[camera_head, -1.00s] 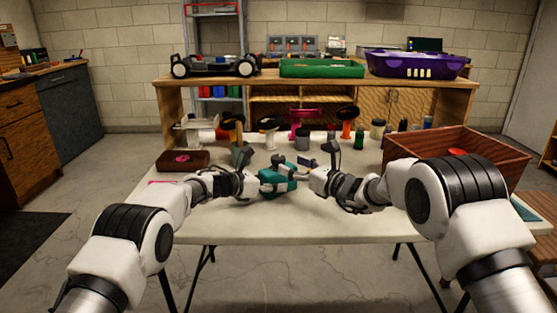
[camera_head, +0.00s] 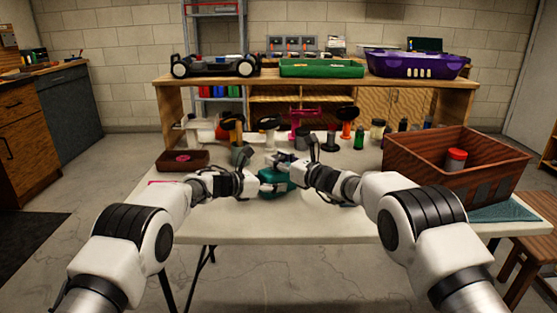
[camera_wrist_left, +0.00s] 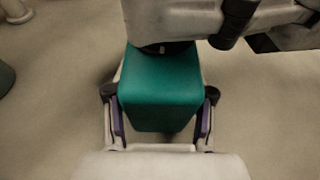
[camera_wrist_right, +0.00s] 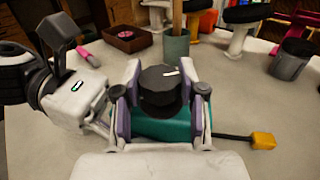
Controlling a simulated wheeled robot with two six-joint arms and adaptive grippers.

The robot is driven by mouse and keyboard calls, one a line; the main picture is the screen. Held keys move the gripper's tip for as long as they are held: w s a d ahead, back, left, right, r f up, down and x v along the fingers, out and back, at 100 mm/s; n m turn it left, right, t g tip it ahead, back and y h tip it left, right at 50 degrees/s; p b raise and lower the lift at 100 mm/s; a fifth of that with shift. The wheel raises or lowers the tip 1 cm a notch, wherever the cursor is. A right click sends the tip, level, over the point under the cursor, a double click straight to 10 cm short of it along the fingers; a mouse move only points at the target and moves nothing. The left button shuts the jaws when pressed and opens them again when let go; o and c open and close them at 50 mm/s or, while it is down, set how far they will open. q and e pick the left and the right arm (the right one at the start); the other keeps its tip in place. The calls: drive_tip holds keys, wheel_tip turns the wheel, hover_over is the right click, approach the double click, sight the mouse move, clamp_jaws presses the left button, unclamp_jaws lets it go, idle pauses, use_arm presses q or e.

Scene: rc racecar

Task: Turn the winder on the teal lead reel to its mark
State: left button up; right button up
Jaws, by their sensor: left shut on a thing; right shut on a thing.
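The teal lead reel (camera_head: 275,180) is a teal block at the middle of the table's front part. My left gripper (camera_head: 266,187) holds its body from the left, and the left wrist view shows the teal block (camera_wrist_left: 160,95) between the two fingers. The winder (camera_wrist_right: 158,100) is a black round knob on the reel, with a short white line on top. My right gripper (camera_wrist_right: 160,98) has its fingers on both sides of the knob. A dark lead with a yellow end (camera_wrist_right: 263,140) sticks out to the right. I cannot make out the reel's own mark.
A wooden crate (camera_head: 480,192) with a red-capped jar (camera_head: 455,158) stands on the right. A brown tray (camera_head: 182,161) with a pink thing lies at the left. Several cups, stands and bottles line the table's back. The front strip of the table is clear.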

drive_tip(key=shift+r, duration=0.1)
drive_tip(key=m+t+h, duration=0.2)
drive_tip(key=shift+a+h, duration=0.15)
drive_tip(key=shift+h, duration=0.15)
drive_tip(key=shift+m+t+h, duration=0.5)
drive_tip(key=shift+m+h, duration=0.1)
drive_tip(key=shift+h, duration=0.1)
drive_tip(key=o, duration=1.2)
drive_tip(key=shift+s+d, duration=0.1)
drive_tip(key=shift+d, duration=0.1)
drive_tip(key=v, duration=1.1)
drive_tip(key=shift+s+d, duration=0.2)
drive_tip(key=shift+s, duration=0.15)
